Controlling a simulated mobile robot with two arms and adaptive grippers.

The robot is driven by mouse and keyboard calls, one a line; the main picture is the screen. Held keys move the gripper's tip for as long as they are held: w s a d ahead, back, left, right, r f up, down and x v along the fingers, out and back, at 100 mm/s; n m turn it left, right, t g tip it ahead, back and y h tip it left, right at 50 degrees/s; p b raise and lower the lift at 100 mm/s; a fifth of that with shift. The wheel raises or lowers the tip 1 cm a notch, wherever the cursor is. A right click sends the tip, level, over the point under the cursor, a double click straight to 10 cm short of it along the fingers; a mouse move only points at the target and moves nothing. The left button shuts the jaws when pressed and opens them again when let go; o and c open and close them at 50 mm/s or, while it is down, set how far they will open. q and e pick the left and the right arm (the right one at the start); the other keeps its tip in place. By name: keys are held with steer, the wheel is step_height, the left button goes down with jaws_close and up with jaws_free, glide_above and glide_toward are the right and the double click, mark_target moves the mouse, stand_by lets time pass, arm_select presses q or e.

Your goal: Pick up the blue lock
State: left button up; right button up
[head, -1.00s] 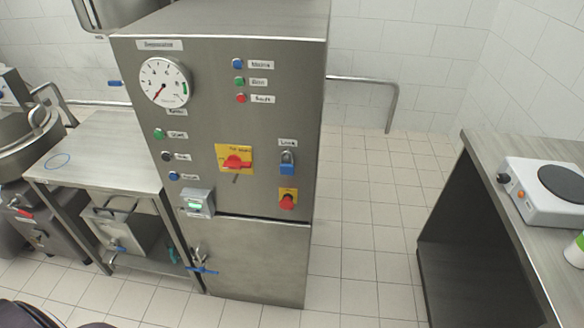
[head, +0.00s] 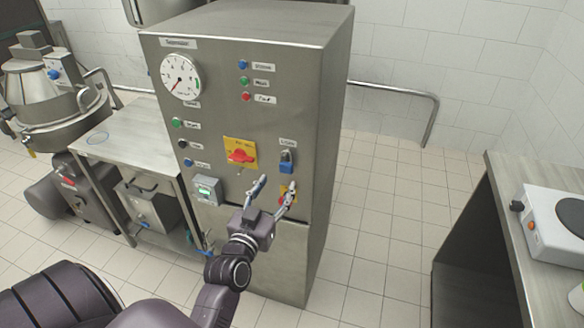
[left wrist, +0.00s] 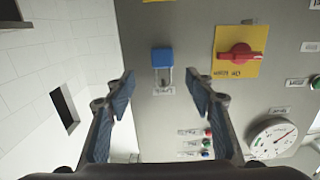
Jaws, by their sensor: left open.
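The blue lock (head: 287,161) hangs on the front of the steel cabinet (head: 262,235), right of a red rotary switch on a yellow plate (head: 240,154). In the left wrist view the blue lock (left wrist: 162,58) and its shackle lie ahead, between the two fingers but beyond their tips. My left gripper (head: 274,190) is open and empty, in front of the cabinet and just below the lock in the head view. Its fingers also show in the left wrist view (left wrist: 163,92). My right gripper is not seen.
A gauge (head: 181,77) and several small buttons are on the panel. A steel table (head: 128,140) stands left; a counter with a hotplate (head: 556,225) stands right. The floor between is clear.

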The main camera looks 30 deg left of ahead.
mark_target(285, 166)
arm_select(q)
steer(key=x, duration=0.2)
steer(key=p+x, duration=0.1)
steer(key=x, duration=0.1)
steer(key=r+p+x, duration=0.1)
steer(key=x, duration=0.1)
steer(key=shift+w+a, duration=0.15)
steer(key=shift+a, duration=0.05)
steer(key=shift+w+a+f, duration=0.15)
steer(key=shift+w+f, duration=0.1)
steer(key=shift+w, duration=0.25)
steer(key=shift+s, duration=0.1)
steer(key=shift+c, duration=0.6)
steer(key=c, duration=1.2)
steer(key=shift+r, duration=0.1)
